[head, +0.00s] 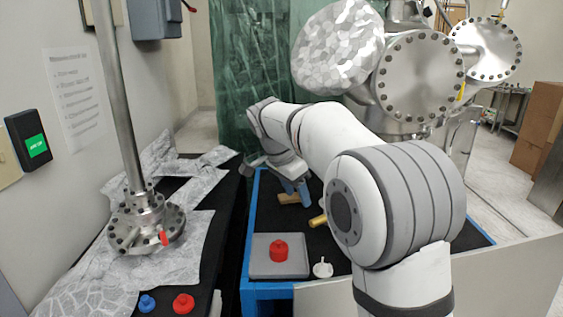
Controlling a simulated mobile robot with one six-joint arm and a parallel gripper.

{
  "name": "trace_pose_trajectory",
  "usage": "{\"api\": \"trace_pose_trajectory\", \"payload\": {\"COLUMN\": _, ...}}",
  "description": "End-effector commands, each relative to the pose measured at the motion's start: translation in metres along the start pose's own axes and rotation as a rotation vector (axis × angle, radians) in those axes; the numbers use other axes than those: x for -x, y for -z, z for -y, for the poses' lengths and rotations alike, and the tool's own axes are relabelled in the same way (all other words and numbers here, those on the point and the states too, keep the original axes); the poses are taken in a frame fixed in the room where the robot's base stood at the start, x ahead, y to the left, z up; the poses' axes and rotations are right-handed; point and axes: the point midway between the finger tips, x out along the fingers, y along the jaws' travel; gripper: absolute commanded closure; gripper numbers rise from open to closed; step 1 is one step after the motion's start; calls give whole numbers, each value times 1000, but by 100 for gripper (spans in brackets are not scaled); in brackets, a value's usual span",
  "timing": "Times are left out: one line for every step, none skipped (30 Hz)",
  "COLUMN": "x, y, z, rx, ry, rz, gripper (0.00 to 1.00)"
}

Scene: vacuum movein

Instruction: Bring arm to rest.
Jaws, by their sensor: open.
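My arm reaches from the lower right over the blue-edged table (246,250) and bends down at its far end. My gripper (297,190) points down with bluish fingers over the far part of the table's black top. It is open. A small tan block (288,199) lies right by the fingertips; I cannot tell whether they touch it.
A grey tray (262,268) holds a red knob (279,251), with a white part (323,268) beside it. Left, a foil-covered bench carries a flanged steel post (147,222), a blue knob (147,303) and a red knob (183,303). A large steel chamber (420,80) stands behind my arm.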

Motion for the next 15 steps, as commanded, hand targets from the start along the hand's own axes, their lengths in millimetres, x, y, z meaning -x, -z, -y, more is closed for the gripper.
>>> {"api": "trace_pose_trajectory", "payload": {"x": 14, "y": 8, "z": -22, "rx": 51, "ry": 11, "rz": 16, "gripper": 48}}
{"api": "trace_pose_trajectory", "payload": {"x": 17, "y": 9, "z": -34, "rx": 91, "ry": 17, "rz": 29, "gripper": 48}}
{"api": "trace_pose_trajectory", "payload": {"x": 21, "y": 11, "z": -53, "rx": 150, "ry": 28, "rz": 45, "gripper": 48}}
{"api": "trace_pose_trajectory", "payload": {"x": 23, "y": 10, "z": -66, "rx": 195, "ry": 38, "rz": 58, "gripper": 48}}
{"api": "trace_pose_trajectory", "payload": {"x": 26, "y": 10, "z": -80, "rx": 238, "ry": 48, "rz": 69, "gripper": 48}}
{"api": "trace_pose_trajectory", "payload": {"x": 28, "y": 9, "z": -99, "rx": 296, "ry": 64, "rz": 83, "gripper": 48}}
{"api": "trace_pose_trajectory", "payload": {"x": 30, "y": 8, "z": -112, "rx": 339, "ry": 77, "rz": 91, "gripper": 48}}
{"api": "trace_pose_trajectory", "payload": {"x": 31, "y": 6, "z": -126, "rx": 382, "ry": 90, "rz": 100, "gripper": 48}}
{"api": "trace_pose_trajectory", "payload": {"x": 32, "y": 2, "z": -144, "rx": 436, "ry": 107, "rz": 110, "gripper": 48}}
{"api": "trace_pose_trajectory", "payload": {"x": 33, "y": -1, "z": -157, "rx": 478, "ry": 122, "rz": 116, "gripper": 48}}
{"api": "trace_pose_trajectory", "payload": {"x": 33, "y": -4, "z": -171, "rx": 518, "ry": 136, "rz": 121, "gripper": 48}}
{"api": "trace_pose_trajectory", "payload": {"x": 33, "y": -10, "z": -188, "rx": 572, "ry": 156, "rz": 126, "gripper": 48}}
{"api": "trace_pose_trajectory", "payload": {"x": 33, "y": -14, "z": -202, "rx": 610, "ry": 171, "rz": 129, "gripper": 48}}
{"api": "trace_pose_trajectory", "payload": {"x": 32, "y": -19, "z": -214, "rx": 648, "ry": 187, "rz": 131, "gripper": 48}}
{"api": "trace_pose_trajectory", "payload": {"x": 31, "y": -26, "z": -230, "rx": 697, "ry": 206, "rz": 132, "gripper": 48}}
